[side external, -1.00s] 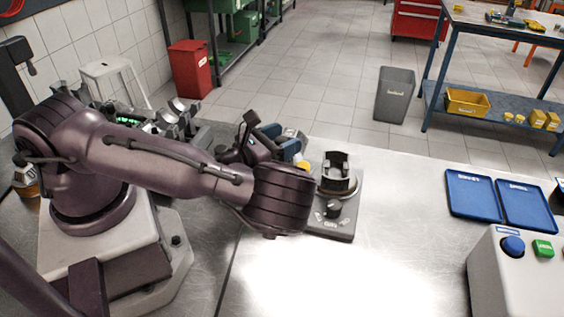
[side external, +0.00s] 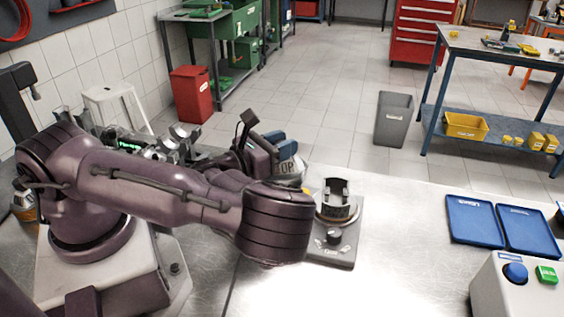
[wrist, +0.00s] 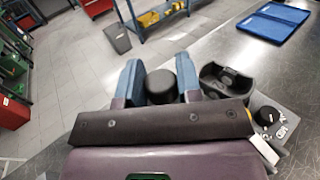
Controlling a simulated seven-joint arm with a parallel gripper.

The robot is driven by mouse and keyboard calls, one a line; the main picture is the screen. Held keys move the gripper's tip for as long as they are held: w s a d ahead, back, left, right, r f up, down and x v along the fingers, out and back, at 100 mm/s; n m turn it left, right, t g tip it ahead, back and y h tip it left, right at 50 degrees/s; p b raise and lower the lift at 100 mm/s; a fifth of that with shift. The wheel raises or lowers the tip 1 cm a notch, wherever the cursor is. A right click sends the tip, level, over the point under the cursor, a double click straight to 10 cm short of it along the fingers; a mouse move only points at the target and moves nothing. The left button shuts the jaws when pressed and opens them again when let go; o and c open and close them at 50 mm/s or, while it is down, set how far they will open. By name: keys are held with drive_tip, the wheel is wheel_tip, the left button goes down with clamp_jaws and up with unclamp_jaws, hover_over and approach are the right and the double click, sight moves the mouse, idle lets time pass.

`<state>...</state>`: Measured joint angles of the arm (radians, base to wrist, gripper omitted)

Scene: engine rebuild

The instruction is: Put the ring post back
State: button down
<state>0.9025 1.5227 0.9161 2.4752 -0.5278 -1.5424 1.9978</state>
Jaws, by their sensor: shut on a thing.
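My gripper (wrist: 160,82) is shut on a dark round-topped cylinder (wrist: 162,88), which sits between its two blue fingers in the wrist view and seems to be the ring post. In the side external view, my gripper (side external: 284,150) is behind my forearm, left of the dark fixture. A grey piece marked "TOP" (side external: 289,172) shows just below the fingers; I cannot tell whether it is part of the held thing. The fixture has a black split cup (side external: 335,190), a knob (side external: 333,236) and a flat base (side external: 340,252). The cup (wrist: 226,78) is right of my fingers in the wrist view.
Two blue trays (side external: 473,238) lie on the steel bench (side external: 400,215), with a control box (side external: 520,290) in front of them. Metal parts (side external: 180,140) stand behind my arm. The bench between fixture and trays is clear. A grey bin (side external: 394,120) stands on the floor.

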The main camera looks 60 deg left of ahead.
wheel_tip(320, 180, up, 4)
drive_tip(key=shift+f, duration=0.1)
drive_tip(key=shift+r, duration=0.2)
drive_tip(key=shift+w+d, duration=0.2)
drive_tip(key=shift+w, duration=0.1)
drive_tip(key=w+d+r+m+h, duration=0.1)
drive_tip(key=w+d+r+h, duration=0.2)
drive_tip(key=w+d, duration=0.35)
drive_tip(key=s+d+f, duration=0.2)
drive_tip(key=s+d, duration=0.4)
drive_tip(key=d, duration=0.5)
drive_tip(key=w+d+f, duration=0.3)
drive_tip(key=w+f, duration=0.9)
drive_tip(key=w, duration=0.1)
drive_tip(key=shift+w+f+y, duration=0.3)
drive_tip(key=shift+f+y, duration=0.05)
drive_tip(key=shift+y, duration=0.05)
